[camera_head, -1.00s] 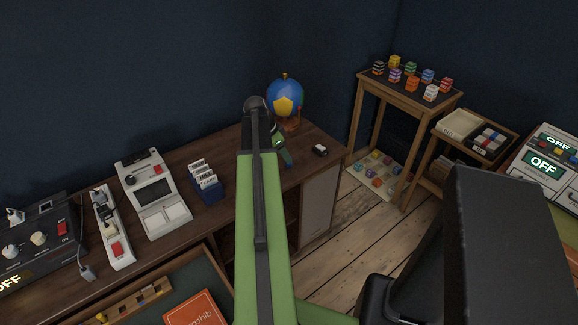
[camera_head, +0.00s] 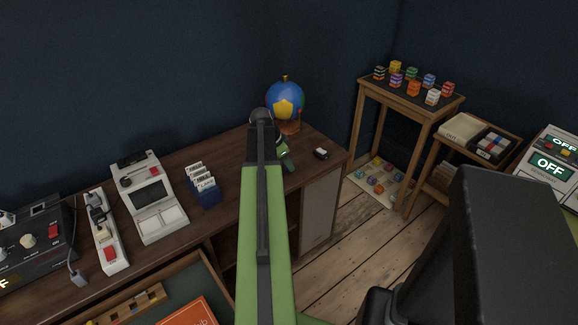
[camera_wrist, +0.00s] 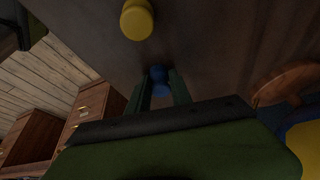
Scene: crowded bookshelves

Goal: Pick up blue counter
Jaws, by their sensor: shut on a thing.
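The blue counter (camera_wrist: 159,75) shows in the wrist view as a small rounded blue piece between the two dark green fingers of my gripper (camera_wrist: 161,88). My gripper is shut on it, close over the brown desk top. I cannot tell whether the counter touches the desk. A yellow counter (camera_wrist: 137,19) stands on the desk beyond the fingertips. In the head view my gripper (camera_head: 286,157) is at the right end of the desk, in front of the globe, and my arm hides the counter.
The globe (camera_head: 285,101) stands close behind my gripper. A small black-and-white item (camera_head: 321,153) lies to its right on the desk (camera_head: 250,215). A blue card holder (camera_head: 207,190) and a grey machine (camera_head: 150,197) stand left. A stool (camera_head: 437,106) with striped blocks is at the right.

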